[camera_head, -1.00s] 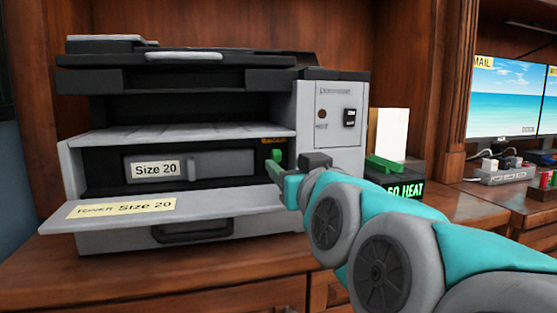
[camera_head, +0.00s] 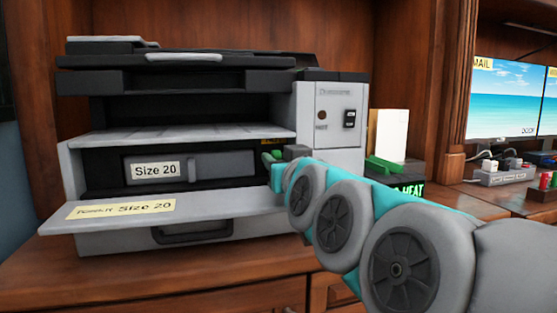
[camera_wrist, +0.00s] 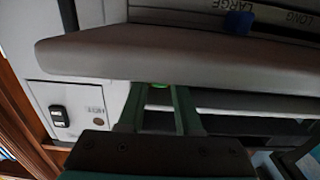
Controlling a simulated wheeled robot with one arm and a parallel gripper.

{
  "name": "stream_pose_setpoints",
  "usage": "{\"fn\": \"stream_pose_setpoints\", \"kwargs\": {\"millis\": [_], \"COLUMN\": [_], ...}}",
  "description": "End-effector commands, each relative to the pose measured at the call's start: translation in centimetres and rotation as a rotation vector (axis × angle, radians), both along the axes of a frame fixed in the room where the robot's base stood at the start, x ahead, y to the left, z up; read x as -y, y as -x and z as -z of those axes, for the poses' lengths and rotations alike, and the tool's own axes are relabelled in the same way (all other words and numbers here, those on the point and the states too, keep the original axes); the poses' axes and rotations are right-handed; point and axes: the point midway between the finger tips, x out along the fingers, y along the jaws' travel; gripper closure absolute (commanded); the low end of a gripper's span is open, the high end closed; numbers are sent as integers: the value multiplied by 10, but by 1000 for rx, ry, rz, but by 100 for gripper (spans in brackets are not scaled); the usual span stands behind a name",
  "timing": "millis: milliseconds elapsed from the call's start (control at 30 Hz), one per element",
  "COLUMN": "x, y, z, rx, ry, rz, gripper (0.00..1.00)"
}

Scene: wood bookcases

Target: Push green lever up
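The small green lever (camera_head: 277,154) sits in the right end of the printer's (camera_head: 330,145) open toner bay, right of the grey cartridge labelled Size 20 (camera_head: 205,166). My gripper (camera_head: 272,162) reaches into the bay from the right, with its green-teal fingers at the lever; whether they touch is unclear. In the wrist view, the fingers (camera_wrist: 160,98) stand apart and a bright green piece (camera_wrist: 160,86) shows between them. A grey panel hides the fingertips there. The lever is largely hidden by the fingers in the head view.
The flap (camera_head: 150,210) labelled Size 20 is folded down below the bay. A paper shelf (camera_head: 190,134) lies above it. A black device with green lit text (camera_head: 410,188) stands to the right, with a monitor (camera_head: 505,95) beyond. A blue knob (camera_wrist: 238,22) shows in the wrist view.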

Motion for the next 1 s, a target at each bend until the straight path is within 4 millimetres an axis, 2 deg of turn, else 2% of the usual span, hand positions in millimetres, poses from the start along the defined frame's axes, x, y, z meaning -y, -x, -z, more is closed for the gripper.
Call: {"fn": "stream_pose_setpoints", "kwargs": {"millis": [33, 267, 733, 1000], "x": [0, 0, 0, -1], "y": [0, 0, -1, -8], "z": [0, 0, -3, -12], "rx": [0, 0, -15, -155], "ry": [0, 0, 5, 48], "rz": [0, 0, 1, 1], "gripper": [73, 99, 100, 100]}}
